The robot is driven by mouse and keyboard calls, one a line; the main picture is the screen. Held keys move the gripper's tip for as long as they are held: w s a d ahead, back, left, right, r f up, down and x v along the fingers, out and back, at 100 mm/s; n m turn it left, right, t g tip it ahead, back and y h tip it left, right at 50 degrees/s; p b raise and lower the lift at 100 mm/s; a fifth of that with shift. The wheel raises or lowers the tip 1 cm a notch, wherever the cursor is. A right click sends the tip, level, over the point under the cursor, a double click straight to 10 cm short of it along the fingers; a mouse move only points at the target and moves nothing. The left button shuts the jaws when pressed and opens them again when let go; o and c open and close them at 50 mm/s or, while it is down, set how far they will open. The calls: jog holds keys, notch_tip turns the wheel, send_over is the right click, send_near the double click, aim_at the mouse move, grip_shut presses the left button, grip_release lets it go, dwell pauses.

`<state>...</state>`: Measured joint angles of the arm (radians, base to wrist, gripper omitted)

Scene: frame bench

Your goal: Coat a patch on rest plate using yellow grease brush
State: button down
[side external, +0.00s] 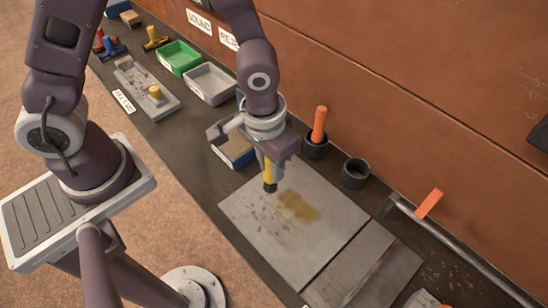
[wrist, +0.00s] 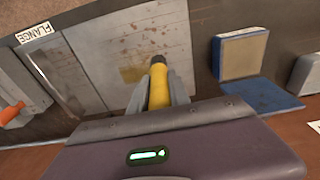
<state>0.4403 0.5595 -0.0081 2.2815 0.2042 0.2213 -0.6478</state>
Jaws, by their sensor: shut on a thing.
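My gripper (side external: 266,160) is shut on the yellow grease brush (side external: 268,172), which points down with its black tip lowest. In the wrist view the brush (wrist: 159,88) sits between the grey fingers, tip away from the camera. The tip is over the far left part of a large grey plate (side external: 285,245), apparently the rest plate. I cannot tell if it touches. The plate has reddish-brown specks and a yellow-brown smeared patch (side external: 298,206), just right of the tip in the side view. The patch also shows in the wrist view (wrist: 132,74), left of the tip.
An orange-handled tool (side external: 319,122) stands in a black cup, with an empty black cup (side external: 355,173) beside it. Green (side external: 180,57) and grey (side external: 211,84) bins stand farther back.

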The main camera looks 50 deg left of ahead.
jog(key=shift+f, duration=2.7)
jog(key=shift+d+r, duration=0.35)
jog(key=shift+d, duration=0.9)
jog(key=shift+d+f, duration=0.3)
jog(key=shift+d, duration=0.45)
jog(key=shift+d+r, duration=0.15)
jog(key=shift+d, duration=3.25)
jog(key=shift+a, duration=5.3)
jog(key=shift+r, duration=3.95)
